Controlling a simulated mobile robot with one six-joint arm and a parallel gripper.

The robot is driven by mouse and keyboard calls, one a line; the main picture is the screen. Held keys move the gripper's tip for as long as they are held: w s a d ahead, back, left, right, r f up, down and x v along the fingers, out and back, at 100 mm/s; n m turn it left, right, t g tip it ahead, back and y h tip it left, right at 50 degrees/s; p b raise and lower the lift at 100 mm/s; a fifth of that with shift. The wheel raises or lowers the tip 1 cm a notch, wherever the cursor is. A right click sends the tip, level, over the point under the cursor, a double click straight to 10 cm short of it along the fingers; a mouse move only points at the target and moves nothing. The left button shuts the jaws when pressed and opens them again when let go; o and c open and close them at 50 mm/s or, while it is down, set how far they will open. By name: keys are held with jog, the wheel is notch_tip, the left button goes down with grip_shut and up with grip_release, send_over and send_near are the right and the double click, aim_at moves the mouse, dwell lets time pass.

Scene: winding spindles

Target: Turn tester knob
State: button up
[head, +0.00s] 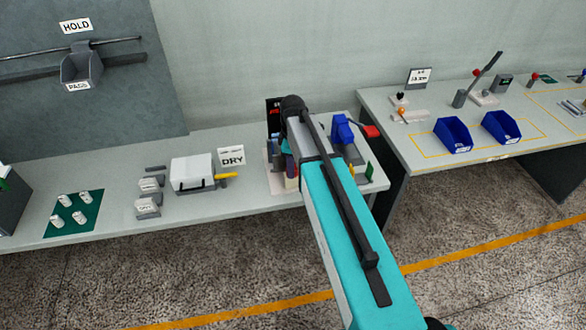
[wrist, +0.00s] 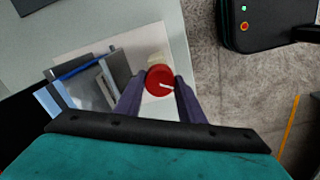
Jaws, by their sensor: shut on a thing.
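The tester knob (wrist: 159,80) is round and red with a white pointer line, seen from above in the wrist view. The pointer line runs from near its middle toward the right and slightly down. My gripper (wrist: 158,88) is shut on the knob, with one dark finger on each side of it. In the head view my teal arm hides the knob and most of the tester; part of its dark display with red characters (head: 274,112) shows behind the arm.
A blue device with a red part (head: 343,130) stands right of my arm. A white box (head: 192,173), a DRY sign (head: 232,158) and a green mat with several white spools (head: 90,212) are to the left. Blue bins (head: 453,136) stand on the right table.

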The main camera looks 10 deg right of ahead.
jog(key=m+b, duration=0.2)
jog(key=m, duration=0.4)
jog(key=m+b, duration=0.1)
jog(key=m, duration=0.5)
jog(key=m+b, duration=0.1)
jog(key=m, duration=0.4)
jog(key=m+b, duration=0.1)
jog(key=m, duration=1.7)
jog(key=shift+b, duration=0.35)
jog(key=m, duration=0.6)
jog(key=shift+w+m, duration=0.1)
jog(key=shift+m, duration=0.2)
jog(key=m, duration=0.5)
jog(key=shift+m, duration=0.3)
